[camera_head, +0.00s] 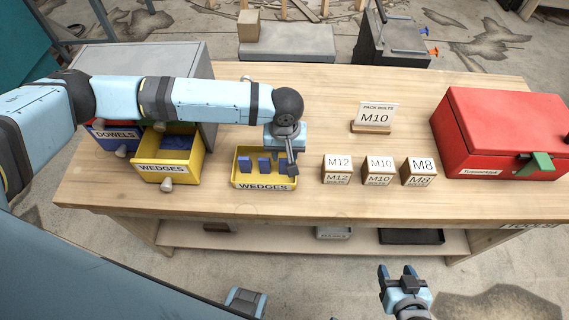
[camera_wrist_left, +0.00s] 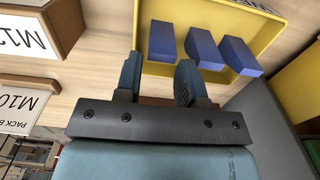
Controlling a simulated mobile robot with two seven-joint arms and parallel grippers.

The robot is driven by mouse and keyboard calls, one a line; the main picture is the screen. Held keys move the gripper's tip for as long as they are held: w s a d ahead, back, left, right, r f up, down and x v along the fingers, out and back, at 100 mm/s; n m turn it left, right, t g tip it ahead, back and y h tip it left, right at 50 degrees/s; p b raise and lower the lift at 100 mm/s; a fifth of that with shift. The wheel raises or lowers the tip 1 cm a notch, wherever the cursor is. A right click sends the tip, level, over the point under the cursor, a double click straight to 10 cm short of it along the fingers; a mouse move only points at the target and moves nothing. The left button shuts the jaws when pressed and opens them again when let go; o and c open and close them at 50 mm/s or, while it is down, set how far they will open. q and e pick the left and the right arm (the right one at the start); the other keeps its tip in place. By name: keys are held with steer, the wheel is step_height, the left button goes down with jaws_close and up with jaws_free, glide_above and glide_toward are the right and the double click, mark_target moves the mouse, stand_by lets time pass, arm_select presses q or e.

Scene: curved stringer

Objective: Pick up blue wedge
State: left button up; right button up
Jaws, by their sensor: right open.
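Blue wedges stand in a row in the yellow tray labelled WEDGES (camera_head: 265,186). The left wedge (camera_head: 245,167) and middle wedge (camera_head: 264,165) are clear in the head view. The right one is partly hidden by my left gripper (camera_head: 291,165), which points down at the tray's right end. In the left wrist view, the left gripper (camera_wrist_left: 158,75) is open, and the nearest blue wedge (camera_wrist_left: 162,41) lies just ahead of the gap between its fingers. I cannot tell if they touch. My right gripper (camera_head: 397,271) is open and empty, in front of the bench.
An open yellow WEDGES drawer (camera_head: 164,169) and a blue DOWELS drawer (camera_head: 104,136) stick out of a grey cabinet at left. M12, M10 (camera_head: 379,170) and M8 blocks stand right of the tray. A sign (camera_head: 374,117) and red toolbox (camera_head: 490,132) stand further right.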

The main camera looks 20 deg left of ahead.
mark_target(284, 163)
arm_select(q)
step_height(284, 163, down, 5)
steer(key=shift+f, duration=0.1)
steer(key=shift+c, duration=0.4)
steer(key=c, duration=0.5)
steer(key=shift+o, duration=0.2)
